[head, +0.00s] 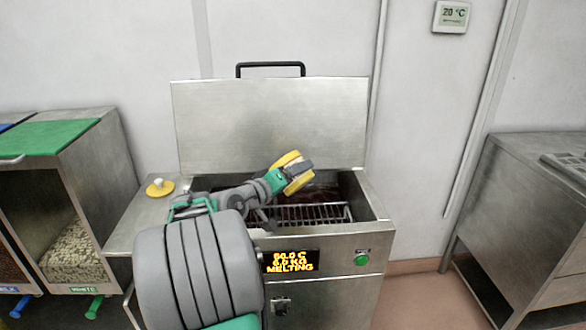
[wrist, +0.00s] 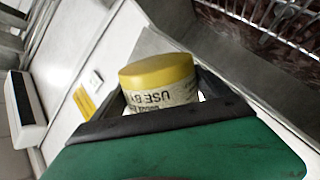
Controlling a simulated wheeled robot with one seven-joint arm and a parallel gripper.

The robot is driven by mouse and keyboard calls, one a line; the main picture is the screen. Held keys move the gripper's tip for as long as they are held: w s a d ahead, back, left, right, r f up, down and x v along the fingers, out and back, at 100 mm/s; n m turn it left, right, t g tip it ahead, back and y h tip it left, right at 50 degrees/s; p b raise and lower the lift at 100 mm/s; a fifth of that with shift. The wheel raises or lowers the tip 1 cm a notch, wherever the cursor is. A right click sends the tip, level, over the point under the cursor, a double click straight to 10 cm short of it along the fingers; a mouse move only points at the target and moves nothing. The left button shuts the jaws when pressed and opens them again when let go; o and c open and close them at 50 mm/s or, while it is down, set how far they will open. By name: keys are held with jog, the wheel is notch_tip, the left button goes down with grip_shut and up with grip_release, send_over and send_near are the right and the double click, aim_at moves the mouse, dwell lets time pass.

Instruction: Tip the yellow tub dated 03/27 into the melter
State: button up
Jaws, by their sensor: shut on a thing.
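The tub (head: 290,158) is yellow with a pale label band and is held tilted over the melter's open tank. In the wrist view the tub (wrist: 158,72) shows a yellow end and a white label reading "USE BY" upside down; the date is not readable. My gripper (head: 281,178) is shut on the tub; its dark jaws also show in the wrist view (wrist: 165,115). The melter (head: 330,240) is a steel box with its lid (head: 270,120) raised, a wire grate and dark brown contents inside. The tub's mouth and contents cannot be made out.
A yellow disc with a pale knob (head: 160,187) lies on the melter's left ledge. The melter display (head: 290,261) reads MELTING, beside a green button (head: 361,257). A green-lidded bin (head: 60,140) stands left, a steel table (head: 540,200) right.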

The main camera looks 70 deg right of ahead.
jog(key=n+g+p, duration=0.1)
jog(key=n+p, duration=0.1)
jog(key=p, duration=0.1)
jog(key=w+n+p, duration=0.1)
jog(key=n+p, duration=0.1)
jog(key=p, duration=0.2)
jog(key=shift+w+d+r+n+g+y, duration=0.1)
jog(key=shift+d+n+g+y, duration=0.1)
jog(key=shift+n+g+y, duration=0.15)
jog(key=n+p, duration=0.1)
jog(key=p, duration=0.1)
jog(key=w+n+g+p, duration=0.1)
jog(key=p, duration=0.1)
jog(key=shift+w+d+r+n+p, duration=0.1)
jog(key=shift+w+d+n+p, duration=0.15)
jog(key=shift+n+p, duration=0.1)
jog(key=n+p, duration=0.1)
jog(key=w+p, duration=0.1)
jog(key=n+p, duration=0.1)
jog(key=shift+w+d+r+n+g, duration=0.2)
jog(key=shift+d+r+n+g, duration=0.05)
jog(key=shift+r+n+g, duration=0.1)
jog(key=shift+w+d+n+p, duration=0.1)
jog(key=shift+w+n+p, duration=0.25)
jog(key=shift+n+p, duration=0.1)
jog(key=shift+f, duration=0.1)
dwell(2.1)
